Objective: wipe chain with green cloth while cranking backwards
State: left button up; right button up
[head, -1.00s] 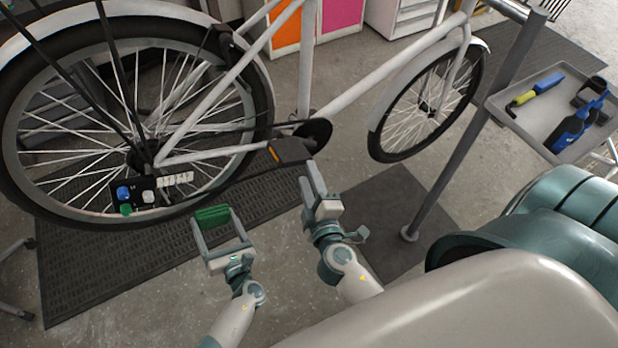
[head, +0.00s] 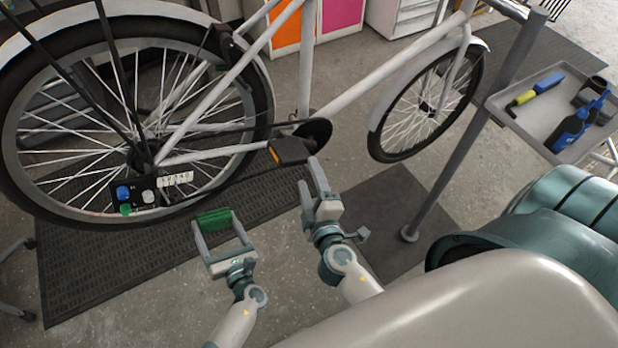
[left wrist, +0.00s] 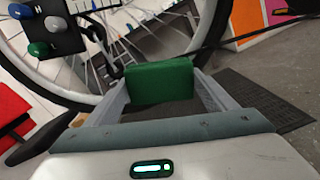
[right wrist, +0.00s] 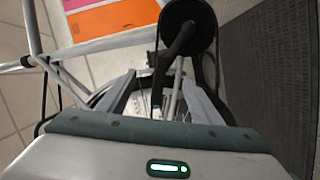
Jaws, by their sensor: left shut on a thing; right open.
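The green cloth (head: 213,217) is a small folded block held between the fingertips of my left gripper (head: 217,222). It also fills the space between the fingers in the left wrist view (left wrist: 160,82). The cloth is in front of the rear wheel's lower right. The dark chain (head: 237,182) runs as a thin line from the black chainring (head: 317,131) toward the rear wheel; the cloth appears apart from it. The black pedal (head: 293,150) has an orange reflector. My right gripper (head: 311,174) is open and empty just below the pedal. The crank arm (right wrist: 178,52) shows ahead of its fingers.
The white bike's rear wheel (head: 262,95) stands at left. A grey post (head: 455,140) and a tool tray (head: 550,112) are at right. Dark mats (head: 100,270) lie on the floor.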

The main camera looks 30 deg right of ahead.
pick_arm(q)
jog(key=shift+f+b, duration=2.3)
jog(key=shift+f, duration=0.05)
pick_arm(e)
jog(key=v, duration=1.2)
jog(key=shift+w, duration=0.1)
